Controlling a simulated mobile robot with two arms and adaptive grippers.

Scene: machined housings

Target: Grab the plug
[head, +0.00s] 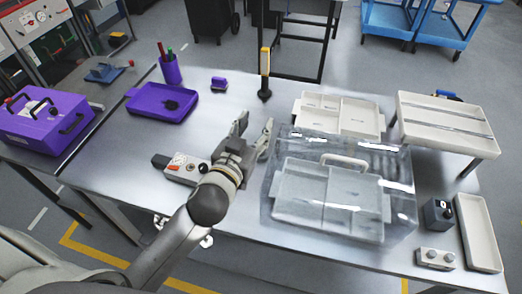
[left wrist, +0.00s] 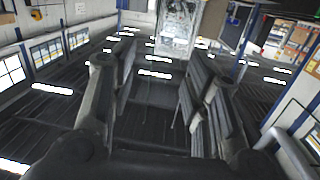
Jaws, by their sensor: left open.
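My left gripper (head: 255,125) reaches over the middle of the metal table, open, with nothing seen between its fingers. In the left wrist view its two fingers (left wrist: 157,75) stand wide apart around empty space. A small dark piece (head: 171,104) lies in the purple tray (head: 146,112), left of and beyond the gripper; it may be the plug, but it is too small to tell. The tray is apart from the gripper. My right gripper is not in view.
A clear cover (head: 405,166) with a white handle stands right of the gripper over a white tray. A grey device (head: 184,171) lies near my arm. A yellow-and-black upright tool (head: 265,72) stands beyond the gripper. A purple case (head: 40,122) is far left.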

